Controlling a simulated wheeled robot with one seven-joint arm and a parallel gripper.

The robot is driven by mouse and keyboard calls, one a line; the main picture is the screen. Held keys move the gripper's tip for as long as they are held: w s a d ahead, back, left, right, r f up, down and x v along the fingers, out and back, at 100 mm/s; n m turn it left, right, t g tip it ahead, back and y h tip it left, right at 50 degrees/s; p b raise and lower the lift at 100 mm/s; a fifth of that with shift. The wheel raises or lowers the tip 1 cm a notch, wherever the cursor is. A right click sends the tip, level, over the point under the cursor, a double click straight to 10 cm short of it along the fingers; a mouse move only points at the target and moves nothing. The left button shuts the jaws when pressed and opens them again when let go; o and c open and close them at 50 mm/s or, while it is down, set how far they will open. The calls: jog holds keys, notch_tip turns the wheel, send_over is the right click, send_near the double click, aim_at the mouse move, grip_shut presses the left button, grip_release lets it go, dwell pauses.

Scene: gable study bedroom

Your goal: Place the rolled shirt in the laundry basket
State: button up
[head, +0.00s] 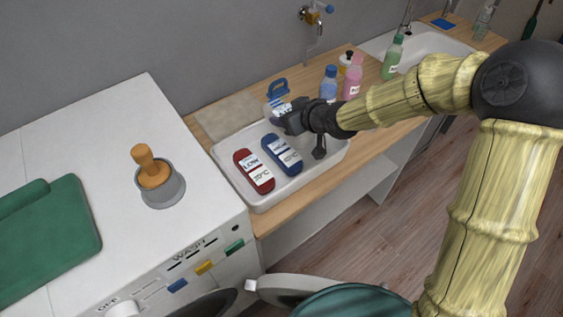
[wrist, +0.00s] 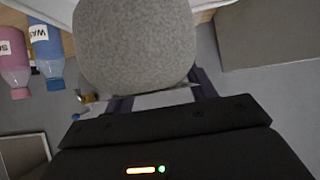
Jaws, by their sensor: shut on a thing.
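My gripper (head: 282,113) is over the far side of a white tray (head: 262,204) on the wooden counter. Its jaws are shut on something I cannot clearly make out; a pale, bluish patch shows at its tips. In the wrist view a large grey speckled rounded thing (wrist: 137,45) fills the space ahead of the gripper (wrist: 165,98), with a white piece between the dark fingers. I cannot tell whether the grey thing is the rolled shirt. No laundry basket can be made out for sure.
Blue (head: 328,84), pink (head: 353,78) and green (head: 392,58) bottles stand beyond. A washing machine (head: 110,130) bears an orange-handled grey pot (head: 160,185) and green cloth (head: 55,240). A teal round thing (head: 350,302) is below.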

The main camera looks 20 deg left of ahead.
notch_tip(320, 180, down, 6)
jog(key=shift+f+p, duration=0.1)
jog(key=shift+p, duration=0.25)
notch_tip(320, 180, down, 3)
jog(key=shift+a+p, duration=0.1)
jog(key=shift+p, duration=0.3)
jog(key=shift+f, duration=0.4)
jog(key=shift+f+b, duration=0.35)
jog(key=shift+b, duration=0.05)
jog(key=o, duration=1.1)
jog(key=shift+c, duration=0.2)
